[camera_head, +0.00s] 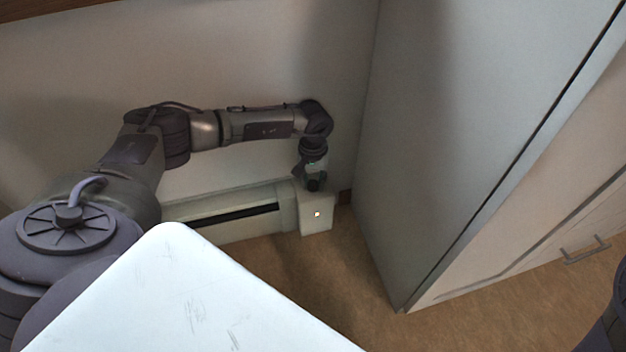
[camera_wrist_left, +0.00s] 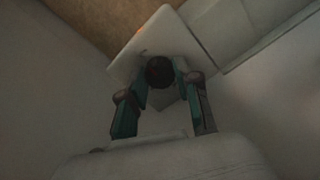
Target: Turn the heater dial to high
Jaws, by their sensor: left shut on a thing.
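The heater (camera_head: 235,226) is a low pale baseboard unit with a dark slot along the wall, ending at its right in a white control box (camera_head: 315,222). The heater dial (camera_head: 314,185) is a dark round knob on top of this box, partly hidden by my left gripper (camera_head: 312,177). In the left wrist view the dial (camera_wrist_left: 159,71) shows between the fingertips of my left gripper (camera_wrist_left: 163,79), which is shut on it from above. No readable dial marking shows. My right gripper is out of view.
A tall pale cabinet (camera_head: 450,130) stands close to the right of the control box, with a narrow gap between. A cabinet handle (camera_head: 585,250) shows at the right. Brown floor (camera_head: 320,285) is clear before the heater. A small light (camera_head: 317,214) glows on the box.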

